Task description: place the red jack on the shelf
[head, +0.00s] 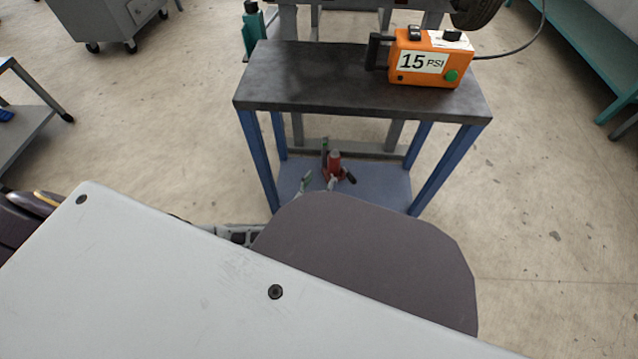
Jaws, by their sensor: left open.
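The red jack (335,164) shows in the head view on or just above the blue-grey lower shelf (386,183) of the dark-topped table. It looks upright; its base is partly hidden, so I cannot tell if it touches the shelf. My left gripper (318,184) reaches in from the left, low in front of the jack. Its green-tipped fingers are apart, just left of and in front of the jack's base. I cannot tell whether they touch it. My own grey body hides most of the left arm. My right gripper is not in view.
The dark tabletop (305,80) overhangs the lower shelf, with blue legs (448,168) at the corners. An orange box marked 15 PSI (430,58) stands on top at the right. A grey cart (108,18) is at the back left. Floor is clear on both sides.

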